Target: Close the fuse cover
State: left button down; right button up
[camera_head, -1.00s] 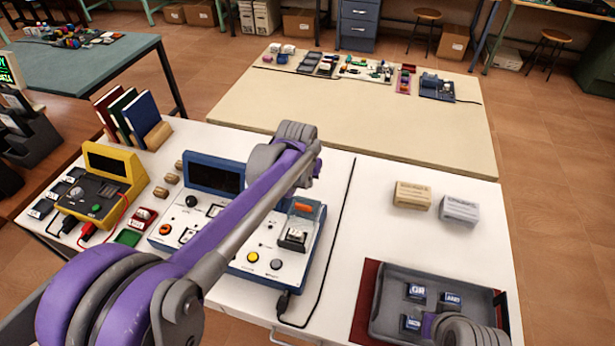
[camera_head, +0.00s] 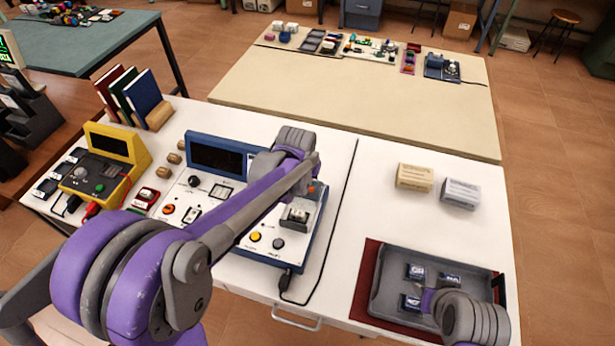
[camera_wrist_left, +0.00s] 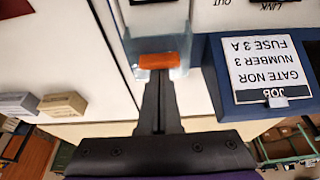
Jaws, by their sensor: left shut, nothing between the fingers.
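The blue and white test panel (camera_head: 298,240) lies on the white table, with a fuse holder (camera_head: 297,213) at its right side. In the left wrist view, the clear fuse cover (camera_wrist_left: 180,48) shows with its orange tab (camera_wrist_left: 157,61). My left gripper (camera_wrist_left: 160,80) is shut and empty, its tips right at the tab; I cannot tell whether they touch. In the head view, my left arm crosses the panel and hides its gripper. The cover's angle is unclear. A label card (camera_wrist_left: 262,68) reads fuse 3 A. My right gripper is not visible.
A grey tray (camera_head: 385,312) with several blue blocks lies at the right, under part of my right arm. Two small boxes (camera_head: 414,178) (camera_head: 460,193) stand behind it. A yellow meter (camera_head: 125,150) and books (camera_head: 140,93) are at the left. A black cable runs right of the panel.

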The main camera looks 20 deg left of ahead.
aim_at(304, 195)
pick_arm(q)
jog(key=s, duration=0.8)
jog(key=shift+s+a, duration=0.15)
jog(key=shift+s, duration=0.05)
jog(key=shift+s+f, duration=0.1)
jog(key=w, duration=0.2)
jog(key=w+r, duration=0.1)
jog(key=w, duration=0.1)
jog(key=shift+b, duration=0.35)
jog(key=v, duration=0.9)
jog(key=shift+p, duration=0.4)
jog(key=shift+s+r, duration=0.1)
jog(key=shift+r, duration=0.05)
